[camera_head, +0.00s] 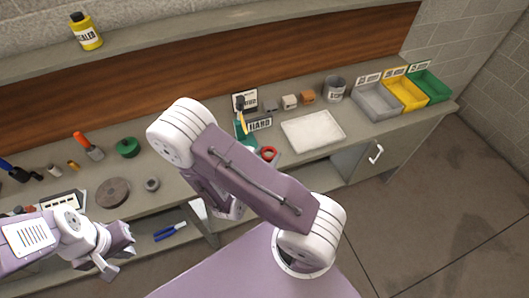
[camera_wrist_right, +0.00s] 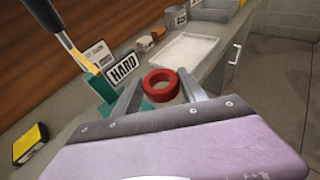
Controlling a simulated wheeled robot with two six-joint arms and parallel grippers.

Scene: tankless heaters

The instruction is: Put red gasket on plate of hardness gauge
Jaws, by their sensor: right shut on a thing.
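The red gasket (camera_wrist_right: 161,94) is a thick ring held between the fingertips of my right gripper (camera_wrist_right: 160,88). It also shows in the head view (camera_head: 269,159), where my right arm hides most of that gripper. The green hardness gauge (camera_wrist_right: 101,88), with a yellow and dark lever, stands just left of the gasket beside a HARD sign (camera_wrist_right: 122,68). A green surface, apparently the gauge's plate, shows below and behind the gasket; whether they touch cannot be told. In the head view the gauge (camera_head: 240,127) is partly hidden by my arm. My left gripper (camera_head: 119,251) is open and empty, in front of the bench.
A white tray (camera_head: 312,131) lies right of the gauge. Small blocks (camera_head: 290,101) and a grey can (camera_head: 334,88) stand behind it. Grey, yellow and green bins (camera_head: 403,93) fill the right end. A dark disc (camera_head: 113,191) and a green round part (camera_head: 128,147) lie left.

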